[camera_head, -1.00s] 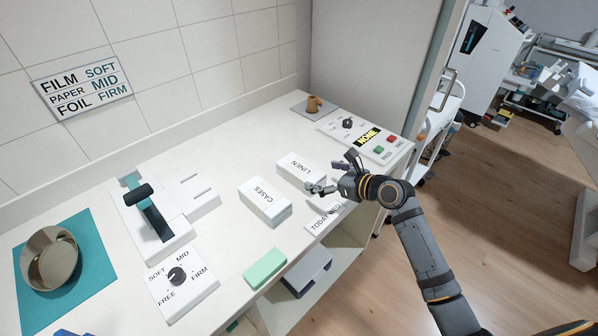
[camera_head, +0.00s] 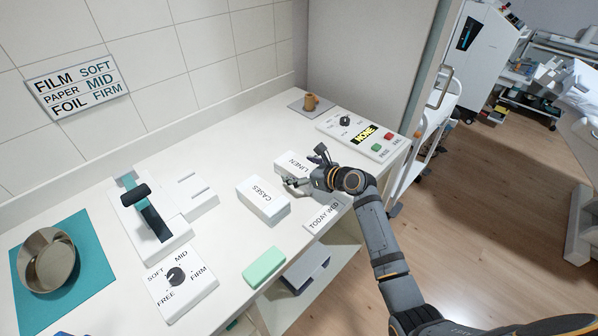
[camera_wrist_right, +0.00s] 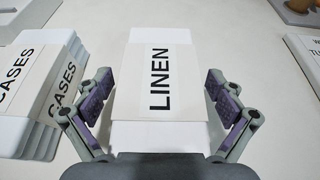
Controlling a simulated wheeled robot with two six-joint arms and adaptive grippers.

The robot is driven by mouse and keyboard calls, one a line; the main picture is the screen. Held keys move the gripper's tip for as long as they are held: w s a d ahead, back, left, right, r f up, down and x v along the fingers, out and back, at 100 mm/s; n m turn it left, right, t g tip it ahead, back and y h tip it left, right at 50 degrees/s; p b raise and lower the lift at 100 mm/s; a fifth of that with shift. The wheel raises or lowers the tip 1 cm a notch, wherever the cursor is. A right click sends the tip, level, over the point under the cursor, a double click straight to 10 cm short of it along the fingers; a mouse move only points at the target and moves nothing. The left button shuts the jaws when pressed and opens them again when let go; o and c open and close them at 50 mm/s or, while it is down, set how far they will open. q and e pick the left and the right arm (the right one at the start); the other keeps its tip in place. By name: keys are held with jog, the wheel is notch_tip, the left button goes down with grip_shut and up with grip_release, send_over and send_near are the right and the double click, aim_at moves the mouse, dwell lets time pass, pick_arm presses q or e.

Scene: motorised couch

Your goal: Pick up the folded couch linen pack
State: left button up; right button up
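The folded linen pack is a white block with a band marked LINEN. In the head view the linen pack (camera_head: 290,160) lies on the counter, partly hidden by my right gripper (camera_head: 303,167). In the right wrist view the linen pack (camera_wrist_right: 158,75) runs between the two fingers of my right gripper (camera_wrist_right: 158,103). The fingers are spread wide, one on each side, with small gaps to the pack visible. My left gripper does not show in either view.
A white CASES stack (camera_head: 262,199) stands close to the left of the linen pack. A TODAY WED card (camera_head: 325,214) lies in front. A control panel (camera_head: 364,136) with a NONE display is at the back right. A green block (camera_head: 264,267) lies near the front edge.

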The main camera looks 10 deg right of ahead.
jog(key=shift+f, duration=0.1)
jog(key=c, duration=1.1)
